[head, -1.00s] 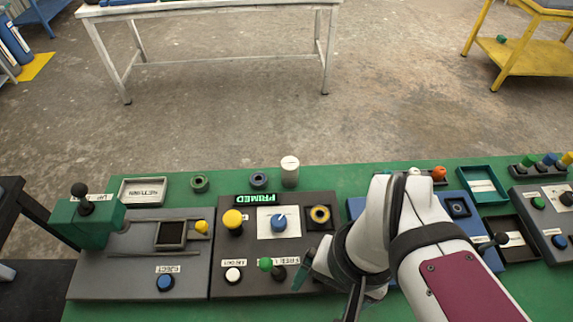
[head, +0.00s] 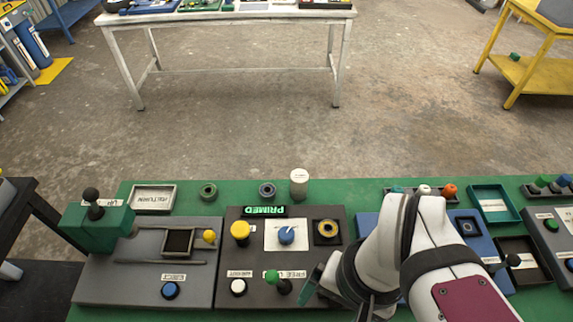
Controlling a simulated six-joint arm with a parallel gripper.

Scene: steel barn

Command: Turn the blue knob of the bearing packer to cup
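The bearing packer is a dark panel (head: 222,262) on the green bench, with a lit sign reading PRIMED (head: 263,211). Its blue knob (head: 286,235) sits on a white plate (head: 271,245) and bears a light pointer mark; the plate's lettering is too small to read. My gripper (head: 312,286) is low at the panel's right front, just right of a green-topped lever (head: 277,281), apart from the blue knob. My arm hides most of the fingers, so I cannot tell if it is open.
A yellow knob (head: 240,231), a white button (head: 238,287) and a bearing in a square socket (head: 327,230) surround the knob. A white cylinder (head: 299,182) and two rings stand behind. A grey press panel (head: 130,280) lies left, a blue fixture right.

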